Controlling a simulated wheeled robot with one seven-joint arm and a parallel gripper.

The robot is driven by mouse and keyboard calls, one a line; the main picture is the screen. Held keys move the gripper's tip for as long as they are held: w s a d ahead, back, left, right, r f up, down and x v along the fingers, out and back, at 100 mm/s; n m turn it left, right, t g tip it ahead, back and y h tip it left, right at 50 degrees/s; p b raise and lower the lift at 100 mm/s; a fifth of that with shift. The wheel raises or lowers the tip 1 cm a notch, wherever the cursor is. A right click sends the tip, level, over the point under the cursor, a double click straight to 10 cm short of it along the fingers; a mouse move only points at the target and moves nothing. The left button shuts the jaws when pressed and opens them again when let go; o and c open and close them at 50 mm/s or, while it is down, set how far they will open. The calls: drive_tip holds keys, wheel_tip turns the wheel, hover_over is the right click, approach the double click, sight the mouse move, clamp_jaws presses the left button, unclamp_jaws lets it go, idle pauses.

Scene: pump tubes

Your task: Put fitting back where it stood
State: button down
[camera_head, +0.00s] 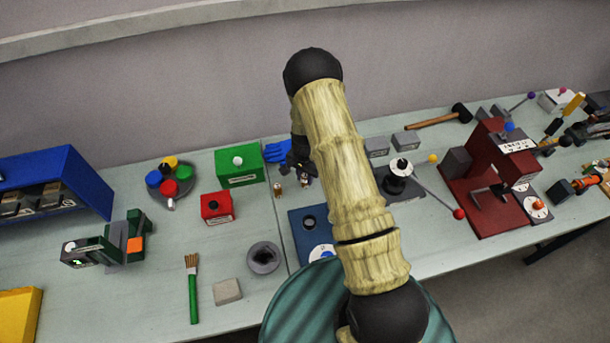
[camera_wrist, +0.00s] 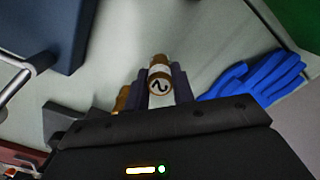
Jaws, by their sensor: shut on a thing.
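The fitting (camera_wrist: 160,72) is a small brass cylinder with a white band marked with a dark numeral that looks like 2. It sits between the two dark fingers of my gripper (camera_wrist: 160,92) in the wrist view, and the gripper is shut on it. In the head view my gripper (camera_head: 303,176) is over the table behind the blue block, partly hidden by my arm. A second small brass piece (camera_head: 278,190) stands on the table just left of it. A brass piece (camera_wrist: 122,100) also shows beside the left finger. I cannot tell whether the held fitting touches the table.
A blue glove (camera_wrist: 255,80) lies right of the gripper in the wrist view. A green box (camera_head: 236,165), a red box (camera_head: 216,207) and a blue block (camera_head: 297,222) stand nearby. A grey dish (camera_head: 263,258) is in front. Bare table lies between the boxes.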

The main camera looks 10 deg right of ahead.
sight(305, 176)
drive_tip(key=shift+f, duration=0.15)
drive_tip(key=c, duration=1.2)
unclamp_jaws()
wheel_tip(305, 176, up, 12)
drive_tip(key=b, duration=0.4)
drive_tip(key=shift+r, duration=0.2)
drive_tip(key=s+r+n+t, duration=0.1)
drive_tip(key=s+r+n, duration=0.2)
drive_tip(key=s, duration=0.4)
drive_tip(key=s+r+n, duration=0.3)
drive_tip(key=s+r, duration=0.3)
drive_tip(key=s, duration=0.1)
drive_tip(key=s+r+n+t, duration=0.1)
drive_tip(key=s+r+n, duration=0.2)
drive_tip(key=s, duration=0.4)
drive_tip(key=shift+r+t, duration=0.3)
drive_tip(key=shift+r, duration=0.4)
